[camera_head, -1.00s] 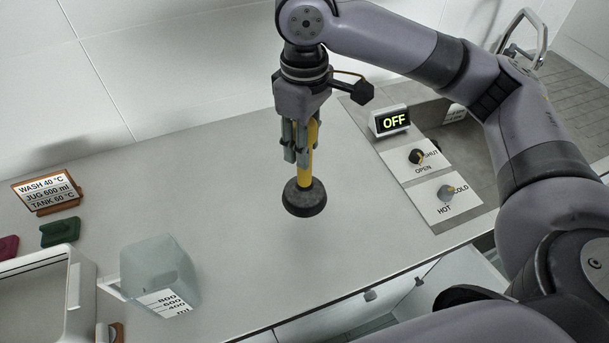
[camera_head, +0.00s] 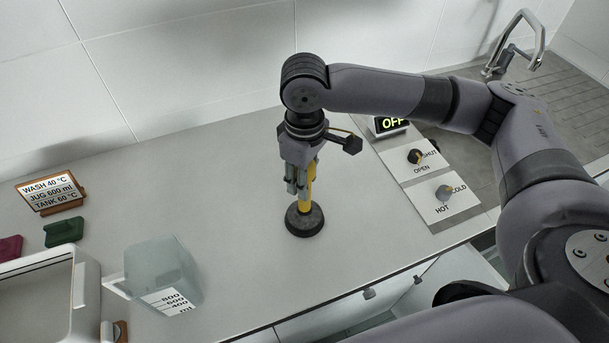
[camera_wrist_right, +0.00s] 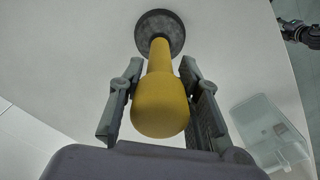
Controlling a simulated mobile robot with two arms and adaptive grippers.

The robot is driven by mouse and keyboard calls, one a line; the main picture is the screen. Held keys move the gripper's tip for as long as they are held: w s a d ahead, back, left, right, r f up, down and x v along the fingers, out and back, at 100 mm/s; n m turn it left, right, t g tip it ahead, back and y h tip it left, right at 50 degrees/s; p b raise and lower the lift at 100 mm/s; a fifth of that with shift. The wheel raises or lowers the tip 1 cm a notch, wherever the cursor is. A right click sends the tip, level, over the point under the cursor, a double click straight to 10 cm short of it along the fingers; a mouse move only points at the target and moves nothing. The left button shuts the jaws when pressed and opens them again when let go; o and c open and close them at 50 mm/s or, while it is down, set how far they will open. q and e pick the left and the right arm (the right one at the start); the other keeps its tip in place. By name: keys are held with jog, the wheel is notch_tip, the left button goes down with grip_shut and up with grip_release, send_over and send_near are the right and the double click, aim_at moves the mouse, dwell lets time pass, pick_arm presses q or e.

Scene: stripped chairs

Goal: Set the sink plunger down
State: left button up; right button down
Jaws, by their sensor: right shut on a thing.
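The sink plunger (camera_head: 305,220) has a yellow handle and a dark round rubber cup. It stands about upright, cup down, at the middle of the grey counter; the cup appears to be at the counter surface, though contact is hard to confirm. My right gripper (camera_head: 301,187) points down and is shut on the yellow handle. In the right wrist view the plunger's handle (camera_wrist_right: 160,100) lies between the two fingers of my right gripper (camera_wrist_right: 163,98), with the cup beyond it.
A clear measuring jug (camera_head: 160,272) stands front left of the plunger. A sign (camera_head: 50,193), a green block (camera_head: 64,231) and a white-rimmed box (camera_head: 80,290) are at the left. A knob panel (camera_head: 425,178) and faucet (camera_head: 515,45) are right. Counter around the plunger is clear.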

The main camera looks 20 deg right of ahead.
jog(key=c, duration=1.2)
grip_release()
